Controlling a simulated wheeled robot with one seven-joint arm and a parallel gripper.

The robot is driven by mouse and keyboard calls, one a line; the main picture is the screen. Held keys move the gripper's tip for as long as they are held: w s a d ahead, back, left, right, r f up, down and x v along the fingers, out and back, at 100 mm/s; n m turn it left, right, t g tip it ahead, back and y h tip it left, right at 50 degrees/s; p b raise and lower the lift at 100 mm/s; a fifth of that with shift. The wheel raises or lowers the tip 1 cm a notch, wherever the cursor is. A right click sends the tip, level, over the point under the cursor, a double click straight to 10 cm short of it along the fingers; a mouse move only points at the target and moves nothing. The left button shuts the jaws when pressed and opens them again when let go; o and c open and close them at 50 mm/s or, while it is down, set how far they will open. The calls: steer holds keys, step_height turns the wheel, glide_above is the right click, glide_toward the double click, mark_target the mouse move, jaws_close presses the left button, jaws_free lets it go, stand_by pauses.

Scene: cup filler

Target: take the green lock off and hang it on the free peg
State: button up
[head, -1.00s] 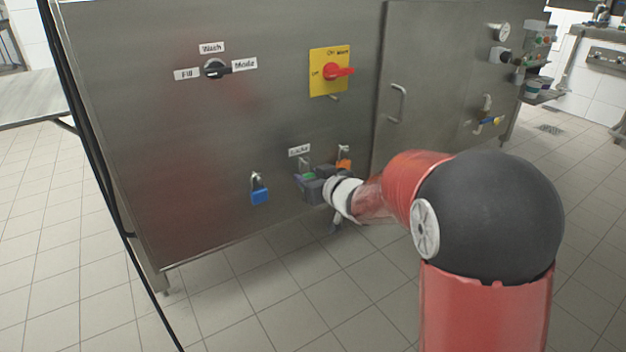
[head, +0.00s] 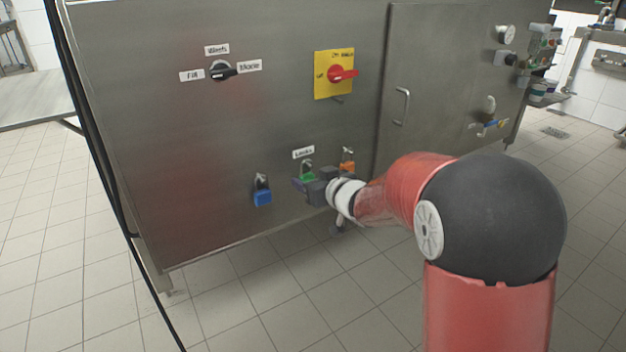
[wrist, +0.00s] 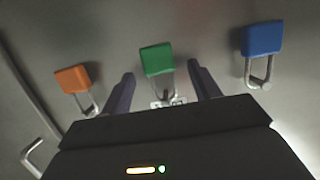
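The green lock (head: 308,174) hangs on the steel panel below the "Locks" label, between the blue lock (head: 262,197) and the orange lock (head: 347,167). My gripper (head: 306,186) is just in front of and below it, partly covering it. In the wrist view the locks appear upside down. There my gripper (wrist: 160,82) is open, with one dark finger on each side of the green lock (wrist: 157,60) and gaps visible on both sides. Its shackle shows between the fingers. A small bare metal peg (head: 338,99) sticks out below the yellow switch plate.
The yellow plate (head: 334,74) carries a red rotary switch. A black mode knob (head: 222,71) is at upper left. A door handle (head: 402,106) projects to the right. The orange lock (wrist: 74,78) and blue lock (wrist: 263,38) flank my fingers in the wrist view.

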steer(key=s+d+r+m+g+h+p, duration=0.1)
steer(key=s+d+r+m+h, duration=0.25)
steer(key=s+d, duration=0.55)
steer(key=s+d+r+m+h+p, duration=0.1)
steer(key=s+d+r+m+h, duration=0.1)
steer(key=s+d+r+h, duration=0.45)
steer(key=s+d+f+g, duration=0.1)
steer(key=s+f+g, duration=0.1)
steer(key=s, duration=0.8)
steer(key=s+d+f+m+g+y+p, duration=0.1)
steer(key=s+d+f+g, duration=0.1)
steer(key=s, duration=0.8)
steer(key=shift+s+f+g+y+p, duration=0.3)
steer(key=shift+s+f+g, duration=0.1)
steer(key=shift+f+g, duration=0.45)
steer(key=shift+d+r, duration=0.1)
steer(key=shift+c, duration=0.4)
